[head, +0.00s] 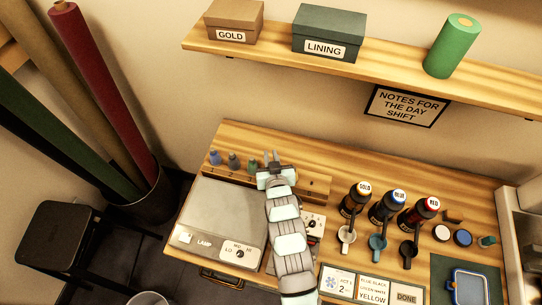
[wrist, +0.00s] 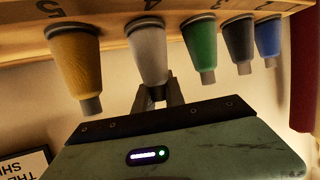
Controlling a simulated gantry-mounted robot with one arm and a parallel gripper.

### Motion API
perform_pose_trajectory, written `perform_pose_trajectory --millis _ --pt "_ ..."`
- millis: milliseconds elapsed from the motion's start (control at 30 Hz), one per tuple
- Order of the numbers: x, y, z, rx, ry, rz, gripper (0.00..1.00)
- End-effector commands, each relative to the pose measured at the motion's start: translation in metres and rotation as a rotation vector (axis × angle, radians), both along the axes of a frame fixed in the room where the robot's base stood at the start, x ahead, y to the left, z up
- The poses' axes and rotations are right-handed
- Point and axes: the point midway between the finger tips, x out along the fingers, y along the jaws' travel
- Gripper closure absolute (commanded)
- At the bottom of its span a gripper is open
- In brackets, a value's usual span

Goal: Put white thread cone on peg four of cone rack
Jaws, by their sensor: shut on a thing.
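The white thread cone (wrist: 149,55) shows in the wrist view, with its wide end against the cone rack (wrist: 100,15) by the number 4. My gripper (wrist: 158,92) is shut on its narrow end. In the head view my gripper (head: 272,158) is over the rack (head: 316,186), and the white cone is hidden there by my gripper. The wrist view looks inverted, so the cones hang point down in it. Whether the cone is fully seated on the peg cannot be told.
Beside the white cone are a yellow cone (wrist: 76,62) by number 5 and a green cone (wrist: 200,50). Dark grey (wrist: 239,42) and blue (wrist: 268,38) cones follow. A scale-like grey box (head: 225,215) and labelled bottles (head: 388,207) stand near the rack.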

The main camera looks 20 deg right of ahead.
Motion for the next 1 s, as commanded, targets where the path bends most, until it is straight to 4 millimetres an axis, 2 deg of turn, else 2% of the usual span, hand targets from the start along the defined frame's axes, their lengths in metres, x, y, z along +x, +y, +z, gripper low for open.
perform_pose_trajectory --millis 100,133,400,733,867,1000 --pt "0.000 0.000 -0.004 0.000 0.001 0.000 1.00" --pt "0.000 0.000 -0.004 0.000 0.001 0.000 0.85" --pt "0.000 0.000 -0.003 0.001 0.001 0.000 0.64" --pt "-0.001 0.000 0.002 0.001 -0.001 0.000 0.64" --pt "-0.014 0.003 0.006 0.000 -0.001 -0.001 0.64" --pt "-0.037 0.008 0.014 0.001 0.002 -0.002 0.64"
